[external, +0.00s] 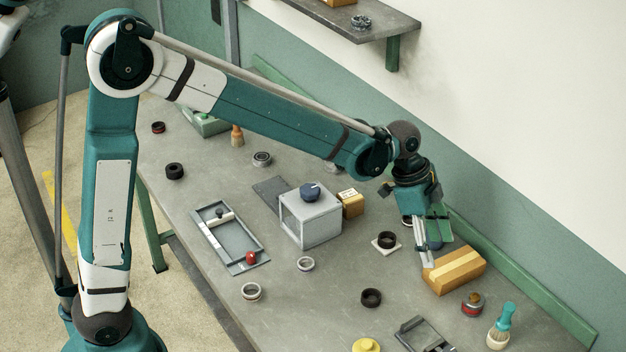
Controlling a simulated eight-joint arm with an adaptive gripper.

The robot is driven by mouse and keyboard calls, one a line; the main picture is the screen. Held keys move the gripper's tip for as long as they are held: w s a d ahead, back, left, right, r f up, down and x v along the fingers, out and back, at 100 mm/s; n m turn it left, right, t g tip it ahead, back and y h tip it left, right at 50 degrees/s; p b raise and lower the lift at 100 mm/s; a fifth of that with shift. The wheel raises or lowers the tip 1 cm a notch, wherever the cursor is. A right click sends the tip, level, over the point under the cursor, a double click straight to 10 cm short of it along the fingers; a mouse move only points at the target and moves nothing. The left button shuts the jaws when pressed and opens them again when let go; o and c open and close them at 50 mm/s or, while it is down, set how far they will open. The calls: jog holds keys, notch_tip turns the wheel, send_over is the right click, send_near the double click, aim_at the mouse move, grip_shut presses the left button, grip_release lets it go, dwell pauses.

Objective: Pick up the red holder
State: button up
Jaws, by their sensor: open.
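A small red round piece (472,304) with a brown top stands on the table at the lower right, just in front of a cardboard box; it looks like the red holder, but it is too small to be sure. A red-and-black ring (158,127) lies at the far left of the table. A red knob (250,257) sits on the grey tray. My gripper (428,244) is open and points down beside the left end of the cardboard box, up and to the left of the red piece and apart from it. The space between its fingers is partly hidden.
The cardboard box (455,270) lies close to my gripper. A shaving brush (501,327) stands right of the red piece. A black ring (371,297) and a dark ring on a white square (386,241) lie left. A grey machine (310,217) stands mid-table.

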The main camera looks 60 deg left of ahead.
aim_at(468, 291)
jog(key=w+d+f+m+g+h+p, duration=0.1)
jog(key=w+d+f+m+p, duration=0.3)
jog(key=w+d+f, duration=0.3)
jog(key=shift+w+d+f+g+p, duration=0.2)
jog(key=shift+w+d+g+p, duration=0.15)
jog(key=shift+w+d, duration=0.1)
jog(key=shift+x, duration=1.3)
jog(key=shift+s+f, duration=0.1)
jog(key=shift+x, duration=2.55)
jog(key=shift+s, duration=0.1)
